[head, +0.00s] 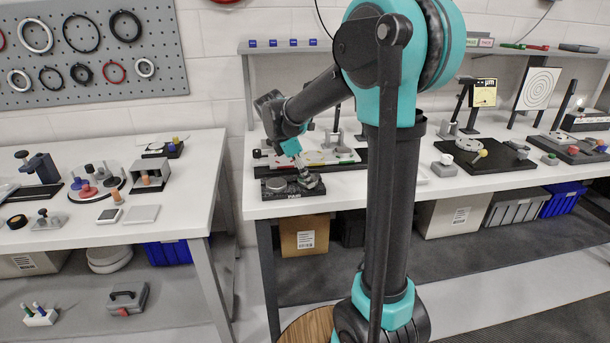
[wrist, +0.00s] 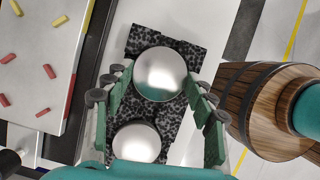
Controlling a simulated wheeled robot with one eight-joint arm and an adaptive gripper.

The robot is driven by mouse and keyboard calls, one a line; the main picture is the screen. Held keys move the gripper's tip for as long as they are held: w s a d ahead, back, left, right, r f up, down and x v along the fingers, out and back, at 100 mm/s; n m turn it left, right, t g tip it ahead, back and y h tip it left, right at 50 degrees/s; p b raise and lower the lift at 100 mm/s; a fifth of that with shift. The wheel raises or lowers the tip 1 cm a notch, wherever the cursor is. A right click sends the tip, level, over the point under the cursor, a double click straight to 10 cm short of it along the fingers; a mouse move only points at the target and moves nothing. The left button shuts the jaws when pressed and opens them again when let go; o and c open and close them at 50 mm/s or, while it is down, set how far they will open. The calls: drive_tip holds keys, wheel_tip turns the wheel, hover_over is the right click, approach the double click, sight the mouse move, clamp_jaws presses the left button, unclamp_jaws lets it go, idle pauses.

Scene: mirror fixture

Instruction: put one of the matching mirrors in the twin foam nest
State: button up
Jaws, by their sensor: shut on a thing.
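The twin foam nest is a dark speckled block (head: 293,194) marked "PAIR", at the front edge of the middle bench. It also shows in the wrist view (wrist: 187,48). One round silver mirror (wrist: 161,73) is between my gripper's green finger pads (wrist: 160,80), and the gripper is shut on it over the foam. I cannot tell whether its underside touches the foam. A second round mirror (wrist: 136,142) is at the lower part of the block, its near edge hidden by my gripper. In the head view, my gripper (head: 298,165) points down at the block's right half, and a grey disc (head: 275,184) shows in the left half.
A pale tray (wrist: 38,62) with small red and yellow pieces lies close to the left in the wrist view. A wooden barrel-like stool (wrist: 250,100) is at the right, below the bench. The left bench (head: 180,205) holds several small fixtures.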

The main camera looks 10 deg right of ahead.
drive_tip(key=shift+f, duration=0.15)
drive_tip(key=o, duration=1.3)
drive_tip(key=shift+r, duration=1.5)
drive_tip(key=o, duration=0.4)
